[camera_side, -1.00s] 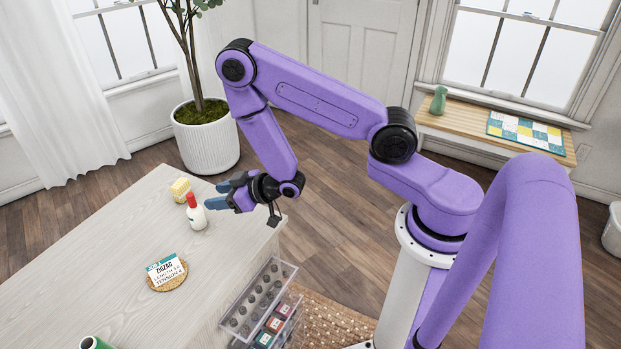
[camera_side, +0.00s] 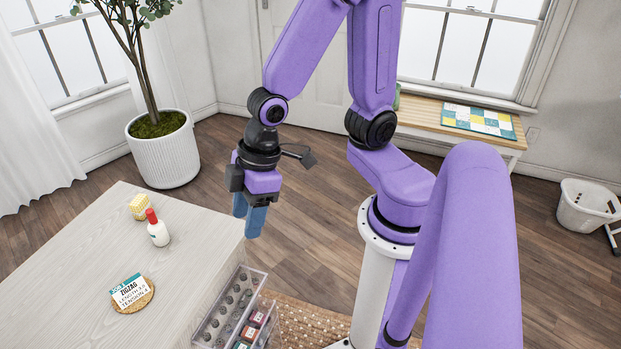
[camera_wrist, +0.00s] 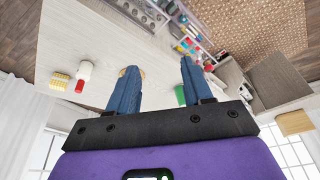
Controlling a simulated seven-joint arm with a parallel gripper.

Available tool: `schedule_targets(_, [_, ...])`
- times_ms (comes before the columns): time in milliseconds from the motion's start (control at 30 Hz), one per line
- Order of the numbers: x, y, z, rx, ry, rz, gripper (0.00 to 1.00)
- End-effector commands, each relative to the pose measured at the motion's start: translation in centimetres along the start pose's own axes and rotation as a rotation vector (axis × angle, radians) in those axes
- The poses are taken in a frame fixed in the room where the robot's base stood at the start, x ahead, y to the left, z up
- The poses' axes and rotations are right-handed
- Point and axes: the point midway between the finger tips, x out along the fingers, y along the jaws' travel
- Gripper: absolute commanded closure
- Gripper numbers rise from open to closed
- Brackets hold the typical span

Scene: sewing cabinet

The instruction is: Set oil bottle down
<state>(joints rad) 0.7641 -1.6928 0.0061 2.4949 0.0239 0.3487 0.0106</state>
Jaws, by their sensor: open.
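The oil bottle (camera_side: 158,233) is white with a red cap. My gripper (camera_side: 250,225) is open and empty, with blue fingers pointing down past the right edge of the cabinet top. It is well apart from the bottle. In the wrist view the two fingers (camera_wrist: 158,75) are spread with nothing between them touching.
A card reading ZIGZAG (camera_side: 130,290) rests on a round woven coaster at the front of the top. A clear drawer unit (camera_side: 230,305) with small parts stands at the cabinet's right side. A potted plant (camera_side: 163,155) stands behind. The top's middle is clear.

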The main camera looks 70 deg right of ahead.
Motion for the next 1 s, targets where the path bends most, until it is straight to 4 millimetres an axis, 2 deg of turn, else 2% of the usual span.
schedule_targets(33, [-1.5,-0.8,1.3,-0.036,-0.031,-0.008,0.50])
schedule_targets(200, [-5.4,-2.5,5.9,-0.136,-0.167,-0.018,0.50])
schedule_targets(400, [-7.7,-3.0,8.9,-0.194,-0.251,-0.017,0.50])
schedule_targets(1000, [-7.9,-3.0,9.2,-0.199,-0.263,-0.016,0.50])
